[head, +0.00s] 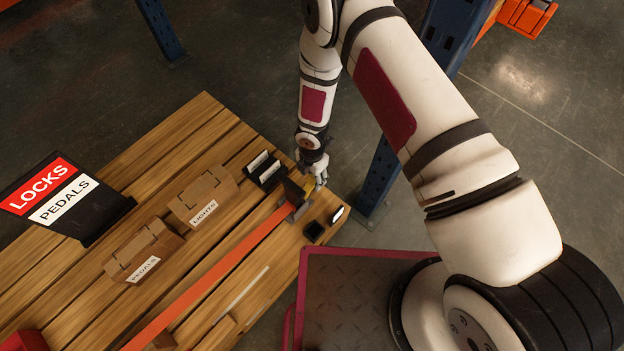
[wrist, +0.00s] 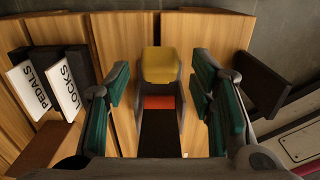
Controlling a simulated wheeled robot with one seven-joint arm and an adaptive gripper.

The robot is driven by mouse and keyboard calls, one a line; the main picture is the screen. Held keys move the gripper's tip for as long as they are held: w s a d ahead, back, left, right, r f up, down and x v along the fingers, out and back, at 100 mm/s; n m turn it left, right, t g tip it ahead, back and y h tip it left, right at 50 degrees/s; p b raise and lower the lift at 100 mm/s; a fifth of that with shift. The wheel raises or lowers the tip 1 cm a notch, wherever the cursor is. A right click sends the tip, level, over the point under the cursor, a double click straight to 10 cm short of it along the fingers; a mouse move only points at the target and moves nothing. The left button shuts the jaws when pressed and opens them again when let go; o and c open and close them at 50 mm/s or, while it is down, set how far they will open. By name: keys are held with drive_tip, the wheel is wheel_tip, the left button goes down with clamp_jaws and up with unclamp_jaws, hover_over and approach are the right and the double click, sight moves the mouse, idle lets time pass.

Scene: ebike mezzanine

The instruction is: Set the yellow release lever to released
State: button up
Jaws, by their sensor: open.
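The yellow release lever (wrist: 160,65) is at the top of a dark ratchet body (wrist: 158,135) in the wrist view, with an orange strap (wrist: 158,102) showing in it. In the head view the lever (head: 309,187) is partly hidden by my gripper (head: 314,178), near the wooden table's right corner. The orange strap (head: 215,275) runs from the ratchet down and left across the planks. My gripper (wrist: 160,100) is open, its teal-padded fingers to the left and right of the ratchet. I see clear gaps between the fingers and the lever. Nothing is held.
Cardboard boxes (head: 203,197) marked LIGHTS and PEDALS (head: 145,250) stand on the wooden table (head: 150,160). Dark label holders (head: 262,170) stand left of the ratchet. A small black block (head: 314,230) lies near the corner. A blue post (head: 378,180) stands beyond the table.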

drive_tip(key=shift+f, duration=0.95)
clamp_jaws()
